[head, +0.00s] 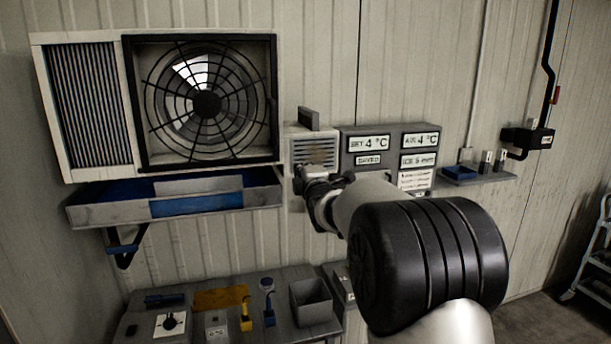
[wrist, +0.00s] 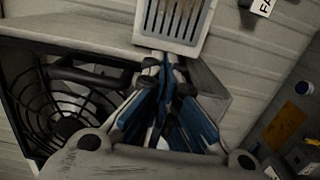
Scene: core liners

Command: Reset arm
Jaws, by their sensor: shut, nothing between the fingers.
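My arm reaches from the lower right up toward the wall in the head view, its black ribbed joint large in front. My gripper (head: 312,180) is small there, just below a louvered vent box (head: 315,150), and partly hidden by my own wrist. In the wrist view my gripper (wrist: 164,66) shows its blue-sided fingers drawn together at the tips, with nothing held. The vent box (wrist: 176,20) is just beyond the fingertips. I cannot tell whether they touch it.
A fan unit (head: 206,104) hangs at left above a tray (head: 110,213). A display panel (head: 357,160) reads SET 4 °C and AIR 4 °C. A bench (head: 275,282) below holds several tools and a grey bin (head: 312,302). A small shelf (head: 490,180) is at right.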

